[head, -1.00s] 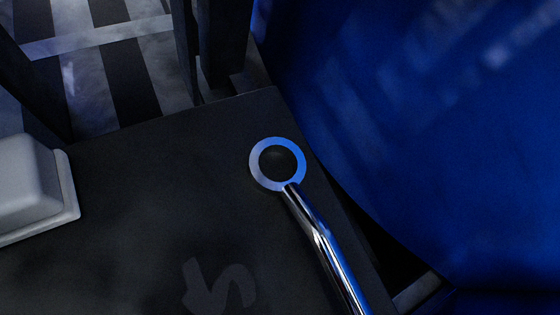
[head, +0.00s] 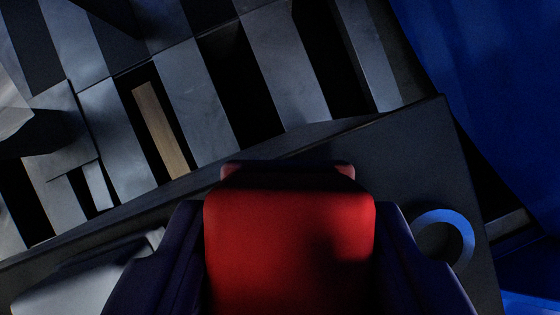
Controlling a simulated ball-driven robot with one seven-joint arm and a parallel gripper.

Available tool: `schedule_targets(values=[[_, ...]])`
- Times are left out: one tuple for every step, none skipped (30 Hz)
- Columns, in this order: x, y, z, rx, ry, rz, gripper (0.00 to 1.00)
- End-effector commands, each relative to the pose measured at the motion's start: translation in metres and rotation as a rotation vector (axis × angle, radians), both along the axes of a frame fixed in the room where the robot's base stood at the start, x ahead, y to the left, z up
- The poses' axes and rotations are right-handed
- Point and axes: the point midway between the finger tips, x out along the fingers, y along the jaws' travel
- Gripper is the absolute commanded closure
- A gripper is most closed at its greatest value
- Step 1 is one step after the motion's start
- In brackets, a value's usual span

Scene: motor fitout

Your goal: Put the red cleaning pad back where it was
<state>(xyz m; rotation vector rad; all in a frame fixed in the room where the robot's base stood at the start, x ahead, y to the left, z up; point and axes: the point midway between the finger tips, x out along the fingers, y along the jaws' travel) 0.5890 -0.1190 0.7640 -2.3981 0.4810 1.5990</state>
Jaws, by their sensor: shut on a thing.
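The red cleaning pad (head: 288,245) is in the lower middle of the head view, large and close to the camera. My gripper (head: 290,225) is shut on it, with one dark finger at its left side and one at its right side. The pad appears in front of a dark flat surface (head: 400,150). I cannot tell whether the pad touches that surface. Its lower part runs out of the frame.
A ring-ended metal tool (head: 462,235) lies at the right, partly hidden by my gripper. A pale block-like thing (head: 75,285) is at lower left. Beyond the surface's edge are grey slats with dark gaps (head: 200,95). A large blue body (head: 500,80) fills the right.

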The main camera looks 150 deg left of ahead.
Motion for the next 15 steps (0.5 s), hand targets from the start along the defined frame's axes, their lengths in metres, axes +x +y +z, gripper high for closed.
schedule_targets(values=[[-0.001, 0.000, -0.013, 0.001, 0.002, -0.001, 0.82], [-0.001, 0.000, -0.018, 0.002, 0.003, -0.001, 0.82], [-0.001, 0.000, -0.025, 0.002, 0.002, -0.002, 0.82], [-0.001, -0.001, -0.028, 0.001, 0.002, -0.002, 0.82], [-0.001, -0.001, -0.030, 0.000, 0.002, -0.001, 0.82], [-0.001, -0.001, -0.030, 0.000, 0.001, 0.000, 0.82], [-0.001, -0.001, -0.029, -0.001, 0.000, 0.000, 0.82], [-0.001, -0.001, -0.028, -0.001, 0.000, 0.000, 0.82], [-0.001, 0.000, -0.028, -0.001, 0.000, 0.000, 0.82], [-0.001, 0.000, -0.028, -0.001, 0.000, 0.000, 0.82], [-0.001, 0.000, -0.028, 0.000, 0.001, 0.000, 0.82], [-0.001, 0.000, -0.028, 0.000, 0.001, 0.000, 0.82], [-0.001, 0.000, -0.029, 0.000, 0.001, 0.000, 0.82], [-0.001, 0.000, -0.030, 0.000, 0.001, 0.000, 0.82], [-0.001, 0.000, -0.032, 0.000, 0.001, 0.000, 0.82]])
